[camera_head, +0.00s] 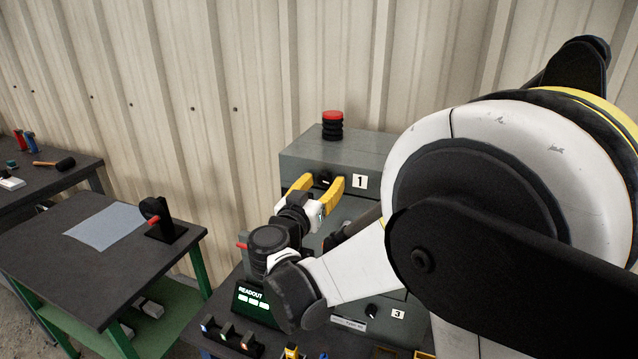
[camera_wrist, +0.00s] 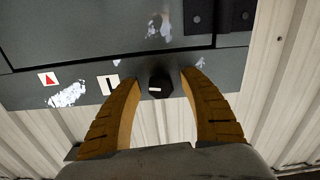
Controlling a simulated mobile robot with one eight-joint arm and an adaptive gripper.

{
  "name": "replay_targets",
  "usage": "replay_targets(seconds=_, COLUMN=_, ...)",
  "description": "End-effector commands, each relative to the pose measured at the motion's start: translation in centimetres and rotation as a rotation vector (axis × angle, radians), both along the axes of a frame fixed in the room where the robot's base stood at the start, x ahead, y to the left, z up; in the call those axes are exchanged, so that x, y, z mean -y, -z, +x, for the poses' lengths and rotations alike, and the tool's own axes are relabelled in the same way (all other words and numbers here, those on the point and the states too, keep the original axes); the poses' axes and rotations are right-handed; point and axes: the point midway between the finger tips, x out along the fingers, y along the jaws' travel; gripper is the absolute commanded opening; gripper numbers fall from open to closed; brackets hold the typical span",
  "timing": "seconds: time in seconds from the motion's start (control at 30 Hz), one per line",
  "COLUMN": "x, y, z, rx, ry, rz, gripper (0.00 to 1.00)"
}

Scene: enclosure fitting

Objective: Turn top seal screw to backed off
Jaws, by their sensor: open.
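The top seal screw (camera_wrist: 158,86) is a small dark knob with a short white mark, on the grey face of the enclosure (camera_head: 340,155). The mark lies roughly horizontal in the wrist view. My gripper (camera_head: 321,184) is at the upper front of the enclosure, left of the white label "1" (camera_head: 360,181). Its yellow fingers are open in the wrist view (camera_wrist: 160,78), one on each side of the knob, with a gap visible on both sides. In the head view the knob is small and partly lost between the fingers.
A red-topped black stack (camera_head: 332,125) stands on the enclosure. Below are a knob by label "3" (camera_head: 397,313) and a readout box (camera_head: 254,303). A side table (camera_head: 80,270) stands left. My arm hides much of the enclosure's right side.

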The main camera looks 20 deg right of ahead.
Motion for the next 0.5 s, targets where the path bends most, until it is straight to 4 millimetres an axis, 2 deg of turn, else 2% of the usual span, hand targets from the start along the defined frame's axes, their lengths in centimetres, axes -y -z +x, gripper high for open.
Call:
replay_targets(seconds=0.3, x=0.24, y=-0.03, z=0.31, rx=0.000, ry=0.000, rz=0.000, gripper=0.51)
replay_targets(seconds=0.33, x=0.24, y=-0.03, z=0.30, rx=0.000, ry=0.000, rz=0.000, gripper=0.47)
replay_targets(seconds=0.4, x=0.24, y=-0.02, z=0.30, rx=0.000, ry=0.000, rz=0.000, gripper=0.25)
replay_targets(seconds=0.5, x=0.23, y=-0.02, z=0.29, rx=0.000, ry=0.000, rz=0.000, gripper=0.00)
